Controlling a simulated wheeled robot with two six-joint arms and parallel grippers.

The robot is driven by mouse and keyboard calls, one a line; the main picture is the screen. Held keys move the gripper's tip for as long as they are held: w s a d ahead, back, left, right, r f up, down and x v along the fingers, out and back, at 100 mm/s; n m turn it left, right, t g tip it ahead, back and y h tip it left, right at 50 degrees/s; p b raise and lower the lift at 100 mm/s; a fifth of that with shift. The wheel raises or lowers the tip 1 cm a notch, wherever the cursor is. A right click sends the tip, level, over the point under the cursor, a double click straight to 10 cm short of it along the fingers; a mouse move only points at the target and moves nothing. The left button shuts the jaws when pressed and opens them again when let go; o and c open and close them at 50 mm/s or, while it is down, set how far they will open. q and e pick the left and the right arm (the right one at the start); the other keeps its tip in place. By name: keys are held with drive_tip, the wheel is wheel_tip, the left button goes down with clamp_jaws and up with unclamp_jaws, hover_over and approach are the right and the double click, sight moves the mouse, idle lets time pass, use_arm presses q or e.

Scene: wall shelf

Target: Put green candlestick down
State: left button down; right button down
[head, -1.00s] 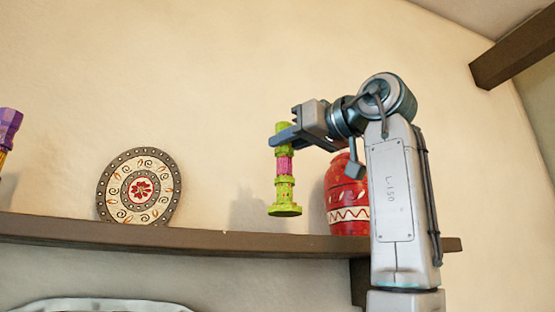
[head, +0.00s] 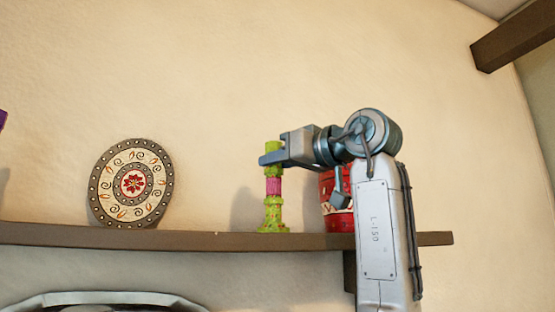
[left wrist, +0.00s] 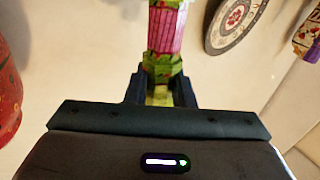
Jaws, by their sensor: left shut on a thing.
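The green candlestick (head: 274,212) with a pink middle band is upright at the wall shelf (head: 180,238). Its base is at the level of the shelf top and seems to touch it. My left gripper (head: 269,158) is shut on the candlestick near its top. In the left wrist view the candlestick (left wrist: 166,30) stands between the two fingers (left wrist: 161,92). My right gripper is not in view.
A red vase (head: 335,219) stands close to the right of the candlestick, partly hidden by my arm. A decorated round plate (head: 132,184) leans on the wall at the left. The shelf between plate and candlestick is clear.

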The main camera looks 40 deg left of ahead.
use_arm(q)
drive_tip(key=shift+s+f, duration=0.1)
drive_tip(key=c, duration=1.2)
unclamp_jaws()
drive_tip(key=shift+c, duration=0.2)
drive_tip(key=shift+a, duration=0.1)
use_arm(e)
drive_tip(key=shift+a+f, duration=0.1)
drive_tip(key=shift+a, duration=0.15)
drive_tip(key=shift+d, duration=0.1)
use_arm(q)
drive_tip(key=d+b, duration=0.5)
drive_tip(key=d, duration=0.7)
drive_tip(key=shift+b, duration=0.35)
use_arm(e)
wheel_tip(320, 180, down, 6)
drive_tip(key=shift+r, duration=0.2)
use_arm(q)
drive_tip(key=shift+d, duration=0.1)
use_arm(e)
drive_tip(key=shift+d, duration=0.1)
